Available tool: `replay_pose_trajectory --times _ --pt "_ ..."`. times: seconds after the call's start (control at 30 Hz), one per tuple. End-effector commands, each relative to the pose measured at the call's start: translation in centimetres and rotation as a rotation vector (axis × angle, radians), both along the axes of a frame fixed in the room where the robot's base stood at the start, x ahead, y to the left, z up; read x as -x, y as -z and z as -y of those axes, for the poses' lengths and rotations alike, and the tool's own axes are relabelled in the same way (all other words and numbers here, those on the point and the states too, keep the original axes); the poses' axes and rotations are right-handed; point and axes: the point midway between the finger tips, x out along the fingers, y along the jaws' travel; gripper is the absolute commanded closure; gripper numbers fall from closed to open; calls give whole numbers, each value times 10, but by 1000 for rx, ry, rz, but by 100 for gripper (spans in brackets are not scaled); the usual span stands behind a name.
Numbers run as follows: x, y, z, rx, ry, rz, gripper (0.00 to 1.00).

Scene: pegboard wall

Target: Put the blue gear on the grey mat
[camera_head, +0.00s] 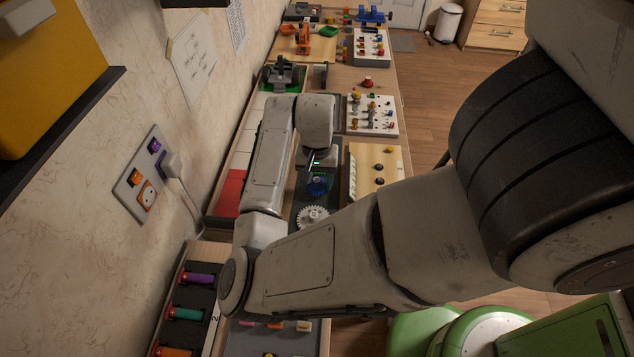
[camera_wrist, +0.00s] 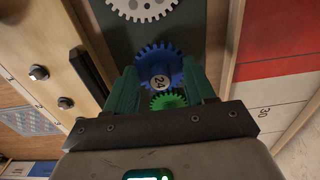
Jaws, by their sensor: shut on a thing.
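The blue gear (camera_wrist: 158,67), with a pale round label reading 24, sits between the green fingers of my gripper (camera_wrist: 160,72). The fingers are shut on it. In the head view the blue gear (camera_head: 317,186) shows just below my gripper (camera_head: 319,170), over a dark grey panel (camera_wrist: 205,28). I cannot tell how high it is above the panel. A green gear (camera_wrist: 168,101) shows between the fingers, nearer the palm. A grey surface (camera_head: 245,343) at the bottom of the head view may be the grey mat; my arm partly hides it.
A white gear (camera_head: 313,217) lies on the dark panel beside the blue gear. A wooden box with knobs (camera_head: 376,168) stands to the right, a red area (camera_head: 230,192) to the left. A tray of coloured handles (camera_head: 187,314) is at the lower left, by the wall.

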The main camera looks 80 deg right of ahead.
Motion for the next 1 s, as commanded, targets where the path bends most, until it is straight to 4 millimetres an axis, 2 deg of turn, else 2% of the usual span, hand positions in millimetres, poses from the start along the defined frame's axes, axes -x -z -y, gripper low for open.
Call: replay_pose_trajectory --times 0.13,0.53,0.57,0.8,1.0 --pt "0 14 -1 -1 -1 -1 74" --pt "1 20 0 0 0 -2 74" --pt "1 19 0 0 0 -2 44" --pt "1 19 0 0 0 -1 21" --pt "1 19 0 0 0 -1 20"
